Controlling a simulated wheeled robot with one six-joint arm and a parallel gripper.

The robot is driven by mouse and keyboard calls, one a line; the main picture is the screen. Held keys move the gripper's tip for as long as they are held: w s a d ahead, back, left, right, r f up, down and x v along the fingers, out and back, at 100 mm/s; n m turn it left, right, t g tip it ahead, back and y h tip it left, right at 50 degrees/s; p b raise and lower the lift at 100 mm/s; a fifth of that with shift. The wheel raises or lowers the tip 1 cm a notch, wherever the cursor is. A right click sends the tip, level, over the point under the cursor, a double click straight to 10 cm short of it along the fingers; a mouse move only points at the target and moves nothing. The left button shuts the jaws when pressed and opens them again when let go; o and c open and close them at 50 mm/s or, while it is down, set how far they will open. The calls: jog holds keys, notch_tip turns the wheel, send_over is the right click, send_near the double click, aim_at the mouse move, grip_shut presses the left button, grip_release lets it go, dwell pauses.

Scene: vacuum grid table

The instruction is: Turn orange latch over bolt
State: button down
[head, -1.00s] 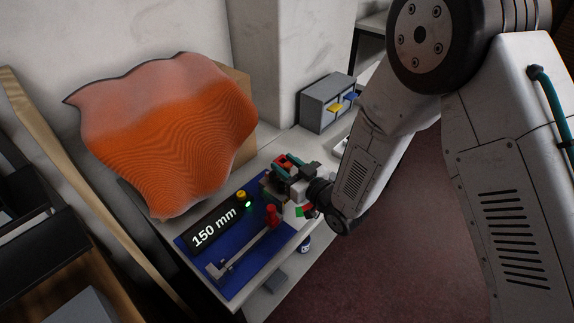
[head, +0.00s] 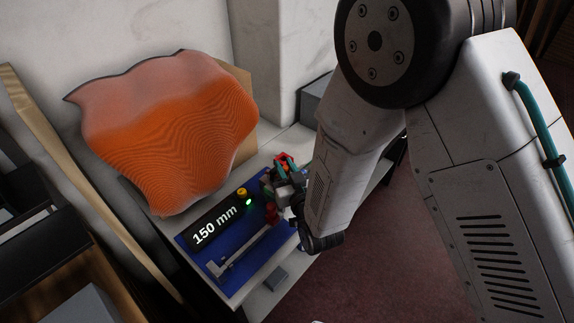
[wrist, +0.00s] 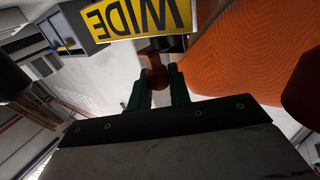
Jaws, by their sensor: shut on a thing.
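My gripper (wrist: 160,85) shows two dark green fingers in the wrist view, shut on a brownish-orange piece that looks like the orange latch (wrist: 156,66). In the head view, my gripper (head: 284,178) is at the back right end of the blue panel, and an orange-red part shows at its far side. My own wrist and forearm hide much of that spot. I cannot make out the bolt or how the latch lies relative to it.
A blue panel (head: 225,254) on the white table carries a black "150 mm" display (head: 211,231), a yellow knob (head: 242,192) and a red-ended bar. A large wavy orange ridged sheet (head: 175,130) stands behind. A yellow "WIDE" sign (wrist: 137,18) is close above the fingers.

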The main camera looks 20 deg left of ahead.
jog(key=shift+s+a+m+t+h, duration=0.1)
jog(key=shift+s+m+t+h, duration=0.15)
jog(key=shift+m+t+h, duration=0.35)
jog(key=shift+s+m+t+h, duration=0.2)
jog(key=shift+m+t+h, duration=0.15)
jog(key=shift+h, duration=0.35)
jog(key=c, duration=1.3)
grip_release()
jog(key=shift+c, duration=0.2)
jog(key=shift+s, duration=0.1)
jog(key=v, duration=0.7)
jog(key=shift+s+d, duration=0.2)
jog(key=shift+s, duration=0.1)
jog(key=shift+r, duration=0.1)
